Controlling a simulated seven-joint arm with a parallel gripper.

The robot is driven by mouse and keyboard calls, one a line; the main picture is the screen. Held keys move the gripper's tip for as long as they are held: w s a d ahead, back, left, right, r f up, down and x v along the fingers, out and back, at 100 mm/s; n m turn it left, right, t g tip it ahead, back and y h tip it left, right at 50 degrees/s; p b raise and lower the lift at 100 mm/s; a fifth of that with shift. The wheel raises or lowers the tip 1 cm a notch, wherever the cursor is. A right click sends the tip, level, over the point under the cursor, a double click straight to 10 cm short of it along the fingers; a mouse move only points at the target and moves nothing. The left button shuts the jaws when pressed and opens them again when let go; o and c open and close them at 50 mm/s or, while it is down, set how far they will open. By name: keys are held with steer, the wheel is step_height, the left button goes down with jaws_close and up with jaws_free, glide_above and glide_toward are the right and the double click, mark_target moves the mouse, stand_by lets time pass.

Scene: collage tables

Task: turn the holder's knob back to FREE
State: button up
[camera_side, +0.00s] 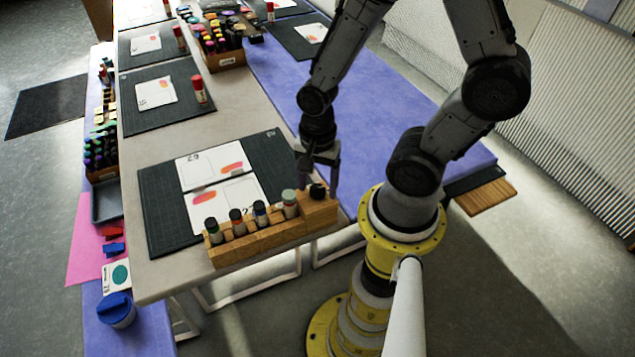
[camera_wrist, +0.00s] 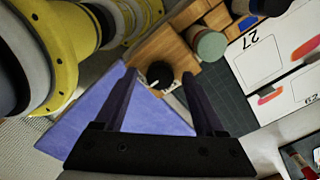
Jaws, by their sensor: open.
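The wooden holder (camera_side: 262,241) stands along the near edge of the table, with several capped bottles in a row in it. Its dark round knob (camera_side: 318,190) is at the holder's right end. In the wrist view the knob (camera_wrist: 160,74) is black with a white pointer line, and lies between and just beyond my fingertips. My gripper (camera_side: 318,186) points down over that end, with its fingers spread to either side of the knob. In the wrist view my gripper (camera_wrist: 160,80) is open and empty. I cannot read any label by the knob.
A dark cutting mat (camera_side: 165,215) with white cards (camera_side: 210,168) lies behind the holder. A green-capped bottle (camera_wrist: 208,44) stands close to the knob. A blue-lidded jar (camera_side: 116,310) is at the lower left. The blue cloth (camera_side: 400,125) to the right is mostly clear.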

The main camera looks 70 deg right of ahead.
jaws_close()
stand_by(0.3)
steer(key=shift+n, duration=0.3)
steer(key=n, duration=0.8)
steer(key=shift+n, duration=0.4)
steer(key=n, duration=0.4)
steer(key=shift+n, duration=2.2)
